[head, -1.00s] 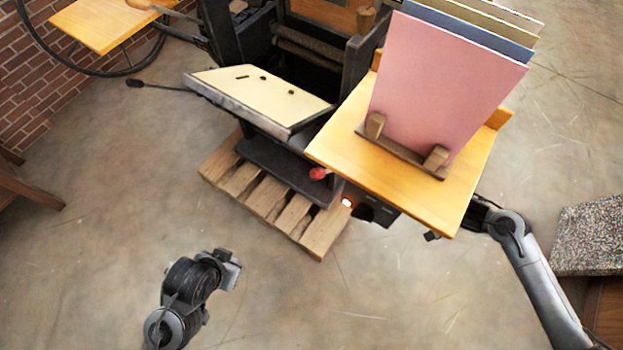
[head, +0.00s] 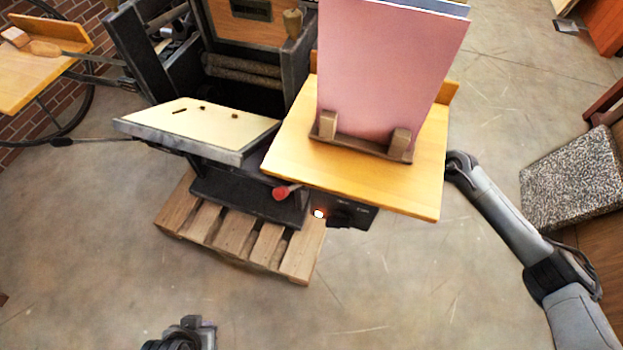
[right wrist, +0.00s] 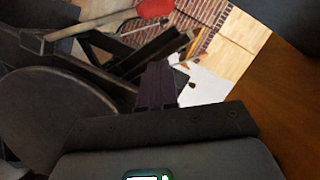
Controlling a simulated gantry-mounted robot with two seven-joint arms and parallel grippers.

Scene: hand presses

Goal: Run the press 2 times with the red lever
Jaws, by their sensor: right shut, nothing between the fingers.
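The dark press (head: 225,85) stands on a wooden pallet, with a cream-topped plate (head: 200,130) tilted at its front. The red lever's knob (head: 281,194) shows low on the press front, below the wooden shelf's left corner. In the right wrist view the red knob (right wrist: 155,8) and its pale rod are at the top edge, beyond my right gripper (right wrist: 160,85) and apart from it. That gripper is shut and empty; in the head view the shelf hides it. My left gripper (head: 195,325) is at the bottom edge, away from the press; its jaws are unclear.
The wooden shelf (head: 370,185) holds upright pink and blue boards and overhangs my right arm. A small lit orange lamp (head: 319,213) is below it. The pallet (head: 235,235) sticks out in front. A speckled slab (head: 570,175) is at the right. The floor in front is clear.

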